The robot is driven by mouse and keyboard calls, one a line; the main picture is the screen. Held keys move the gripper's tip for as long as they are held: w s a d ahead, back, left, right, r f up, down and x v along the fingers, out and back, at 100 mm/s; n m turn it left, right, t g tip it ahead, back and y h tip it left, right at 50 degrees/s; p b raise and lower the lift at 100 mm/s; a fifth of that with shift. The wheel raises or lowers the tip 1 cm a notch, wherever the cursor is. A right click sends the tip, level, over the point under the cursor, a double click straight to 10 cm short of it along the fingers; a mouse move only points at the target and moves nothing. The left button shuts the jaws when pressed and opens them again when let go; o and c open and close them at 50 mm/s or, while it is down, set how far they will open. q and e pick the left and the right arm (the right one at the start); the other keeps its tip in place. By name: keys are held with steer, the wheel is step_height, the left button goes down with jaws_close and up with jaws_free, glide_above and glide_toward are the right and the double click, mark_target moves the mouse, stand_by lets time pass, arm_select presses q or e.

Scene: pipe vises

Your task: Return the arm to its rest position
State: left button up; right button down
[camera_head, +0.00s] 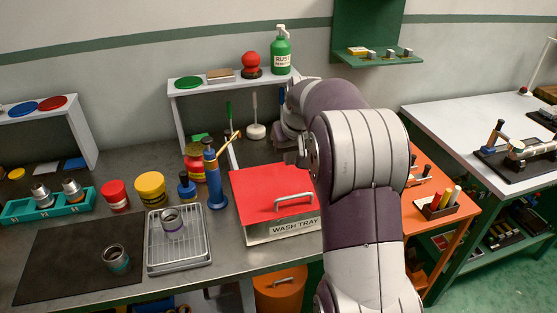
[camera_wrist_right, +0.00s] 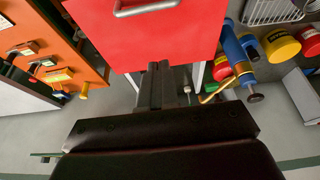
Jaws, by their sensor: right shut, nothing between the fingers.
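My right arm rises in the lower right of the head view and bends over toward the wash tray. My right gripper (camera_head: 291,158) is partly hidden behind the arm, above the back edge of the wash tray's red lid (camera_head: 262,188). In the right wrist view my gripper (camera_wrist_right: 160,68) has its dark fingers together with nothing between them. The red lid (camera_wrist_right: 150,30) with its metal handle lies just beyond the fingertips in that view. The lid is closed on the wash tray. My left gripper is not in view.
A blue pump bottle (camera_head: 214,175) and a red jar (camera_head: 195,162) stand left of the wash tray. A wire rack (camera_head: 178,258) holds a metal fitting; another fitting (camera_head: 117,258) stands on the dark mat. A shelf (camera_head: 215,92) stands behind. An orange table (camera_head: 440,225) is at right.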

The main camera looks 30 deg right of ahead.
steer(key=s+a+f+n+g, duration=0.1)
steer(key=s+a+f, duration=0.5)
steer(key=s+a, duration=0.2)
steer(key=s+a+f+n+g+y, duration=0.1)
steer(key=s+a+f+n, duration=0.1)
steer(key=s+a+f, duration=0.5)
steer(key=s+a, duration=0.1)
steer(key=a, duration=0.4)
steer(key=shift+s+n+g, duration=0.3)
steer(key=shift+s, duration=0.1)
steer(key=shift+a, duration=0.1)
